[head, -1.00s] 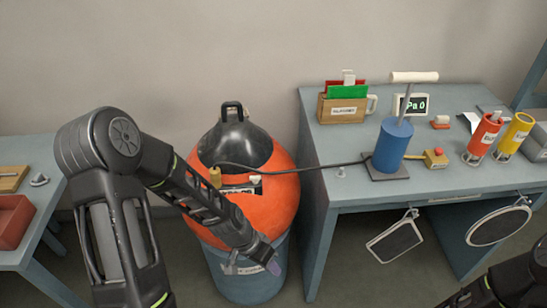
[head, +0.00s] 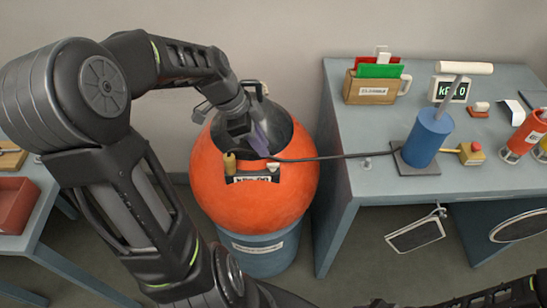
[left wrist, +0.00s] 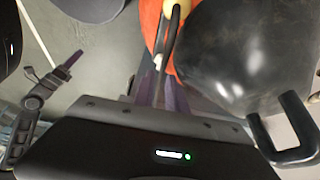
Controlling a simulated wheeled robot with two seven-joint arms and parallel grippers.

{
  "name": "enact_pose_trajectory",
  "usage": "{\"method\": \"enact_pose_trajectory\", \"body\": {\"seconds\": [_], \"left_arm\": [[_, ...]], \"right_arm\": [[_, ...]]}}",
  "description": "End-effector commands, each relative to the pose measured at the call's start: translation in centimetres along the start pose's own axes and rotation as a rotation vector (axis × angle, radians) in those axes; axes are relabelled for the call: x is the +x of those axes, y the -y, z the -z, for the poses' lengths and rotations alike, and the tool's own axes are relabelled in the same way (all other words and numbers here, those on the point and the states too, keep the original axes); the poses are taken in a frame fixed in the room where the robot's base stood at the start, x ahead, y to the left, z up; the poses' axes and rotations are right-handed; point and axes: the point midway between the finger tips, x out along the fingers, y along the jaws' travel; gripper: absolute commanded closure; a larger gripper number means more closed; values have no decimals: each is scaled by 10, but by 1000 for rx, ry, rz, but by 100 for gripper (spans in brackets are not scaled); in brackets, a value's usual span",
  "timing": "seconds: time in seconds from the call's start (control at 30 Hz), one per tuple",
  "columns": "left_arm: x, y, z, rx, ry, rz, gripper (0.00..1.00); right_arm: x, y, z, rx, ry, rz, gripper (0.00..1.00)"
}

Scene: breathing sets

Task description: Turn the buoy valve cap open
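The orange buoy (head: 225,190) has a black top and sits on a blue drum-like stand (head: 262,255). On its front are a brass-coloured fitting (head: 230,162), a small pale cap (head: 272,166) and a dark label plate. I cannot tell which one is the valve cap. My left gripper (head: 257,140) points down over the black top, just above and behind these fittings. Its purple fingers (left wrist: 165,92) look close together in the left wrist view, with nothing clearly between them. My right gripper (left wrist: 68,62) shows at the left of that view, away from the buoy; its opening is unclear.
A black hose (head: 330,157) runs from the buoy to the blue pump (head: 427,138) on the right table (head: 385,190). The black top carries a handle (left wrist: 290,135). A red tray (head: 16,205) stands on the left table.

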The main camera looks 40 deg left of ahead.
Motion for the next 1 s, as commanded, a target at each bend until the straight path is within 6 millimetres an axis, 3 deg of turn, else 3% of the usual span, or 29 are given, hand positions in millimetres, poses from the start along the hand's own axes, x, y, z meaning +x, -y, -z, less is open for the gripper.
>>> {"method": "enact_pose_trajectory", "body": {"seconds": [0.5, 0.87, 1.0], "left_arm": [[68, -1, 0, -2, -1, -3, 83], [74, 0, 0, -1, 0, 0, 83], [74, 0, 0, -1, 0, 0, 94]], "right_arm": [[-6, 2, -1, 2, 2, -2, 64], [-6, 2, -1, 2, 3, -2, 64], [-6, 2, -1, 2, 3, -2, 64]]}}
